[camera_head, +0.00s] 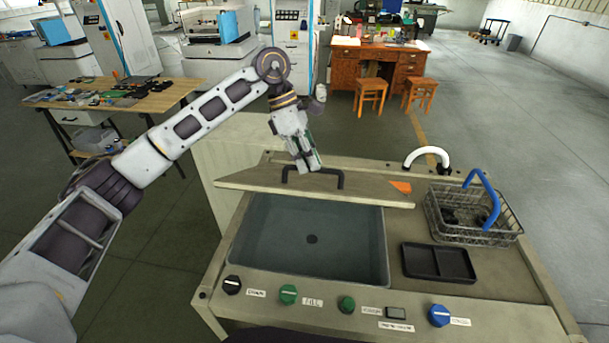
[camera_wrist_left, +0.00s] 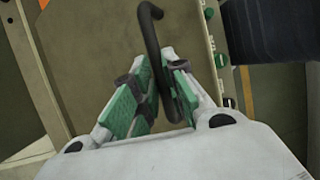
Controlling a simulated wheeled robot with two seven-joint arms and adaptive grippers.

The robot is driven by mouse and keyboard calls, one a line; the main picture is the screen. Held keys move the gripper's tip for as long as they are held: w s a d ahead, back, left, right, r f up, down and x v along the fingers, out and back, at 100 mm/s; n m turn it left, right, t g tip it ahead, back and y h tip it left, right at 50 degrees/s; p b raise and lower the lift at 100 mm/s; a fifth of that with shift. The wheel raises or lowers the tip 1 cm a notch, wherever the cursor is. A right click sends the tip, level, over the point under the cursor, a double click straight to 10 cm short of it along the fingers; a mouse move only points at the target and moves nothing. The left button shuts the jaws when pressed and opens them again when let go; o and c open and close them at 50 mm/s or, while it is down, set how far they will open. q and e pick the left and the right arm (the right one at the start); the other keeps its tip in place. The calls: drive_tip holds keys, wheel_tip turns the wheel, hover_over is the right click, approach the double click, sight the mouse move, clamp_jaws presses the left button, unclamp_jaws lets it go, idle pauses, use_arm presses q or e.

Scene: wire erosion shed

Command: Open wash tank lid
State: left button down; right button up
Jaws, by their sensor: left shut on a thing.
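The wash tank lid (camera_head: 253,184) is a flat beige panel along the back of the tank in the head view, tilted up off the opening. The tank basin (camera_head: 308,238) shows open below it, with a dark drain in its floor. A black bar handle (camera_head: 341,180) stands on the lid. My left gripper (camera_head: 309,170) is at the handle, its green-padded fingers shut on it. In the left wrist view the handle (camera_wrist_left: 153,35) passes between the fingers (camera_wrist_left: 160,95), with the lid (camera_wrist_left: 100,50) behind. My right gripper is not in view.
A wire basket (camera_head: 470,215) with a blue handle and a black tray (camera_head: 437,263) sit on the right of the tank's top. Knobs (camera_head: 288,294) line the front edge. A white curved spout (camera_head: 427,156) rises at the back. A cluttered table (camera_head: 115,95) stands back left.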

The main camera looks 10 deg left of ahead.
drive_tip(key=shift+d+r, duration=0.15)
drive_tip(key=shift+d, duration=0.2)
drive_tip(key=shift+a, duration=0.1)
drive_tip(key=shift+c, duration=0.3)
